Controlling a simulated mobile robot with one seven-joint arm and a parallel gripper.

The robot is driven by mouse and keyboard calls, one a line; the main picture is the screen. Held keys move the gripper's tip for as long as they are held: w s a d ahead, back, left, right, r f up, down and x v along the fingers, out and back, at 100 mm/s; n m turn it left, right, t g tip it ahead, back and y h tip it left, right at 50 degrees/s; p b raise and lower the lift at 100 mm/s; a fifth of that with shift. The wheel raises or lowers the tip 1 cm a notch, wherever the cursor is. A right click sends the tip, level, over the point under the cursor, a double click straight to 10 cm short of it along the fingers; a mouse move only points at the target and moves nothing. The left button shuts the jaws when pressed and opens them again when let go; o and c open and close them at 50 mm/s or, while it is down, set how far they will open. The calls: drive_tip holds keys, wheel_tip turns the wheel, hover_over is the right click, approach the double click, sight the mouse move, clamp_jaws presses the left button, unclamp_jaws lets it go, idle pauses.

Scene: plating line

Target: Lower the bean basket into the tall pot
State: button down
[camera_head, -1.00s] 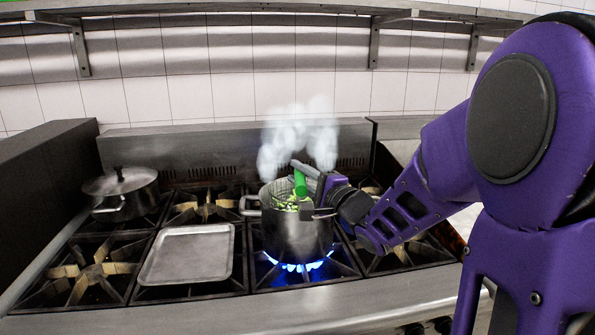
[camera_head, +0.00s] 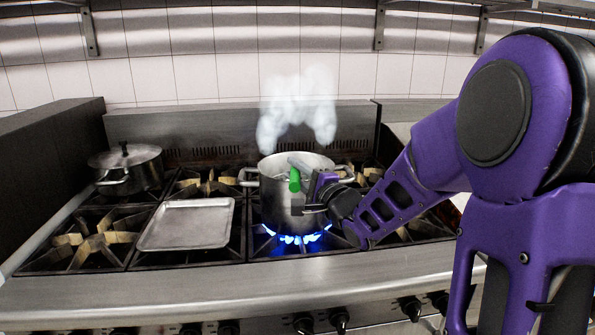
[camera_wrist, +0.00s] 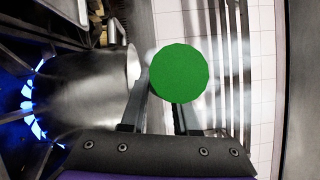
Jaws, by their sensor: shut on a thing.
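The tall pot (camera_head: 275,205) stands upright on a lit burner in the head view, with steam above it. Its metal side also shows at the left of the wrist view (camera_wrist: 95,85). My gripper (camera_head: 303,184) is at the pot's right front rim, shut on the green handle (camera_head: 294,181) of the bean basket. The handle's round end fills the middle of the wrist view (camera_wrist: 179,73), between the fingers. The basket's body and the beans are hidden in the head view, behind the pot wall and gripper. I cannot see how deep the basket sits.
Blue flames (camera_head: 297,239) burn under the pot. An empty metal tray (camera_head: 188,224) lies on the grates to its left. A lidded pot (camera_head: 128,172) stands at the back left. Knobs line the stove front (camera_head: 240,293). A wall shelf runs above.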

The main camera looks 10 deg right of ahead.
drive_tip(key=shift+r, duration=0.1)
drive_tip(key=c, duration=0.6)
unclamp_jaws()
drive_tip(key=shift+f, duration=0.2)
drive_tip(key=shift+s, duration=0.15)
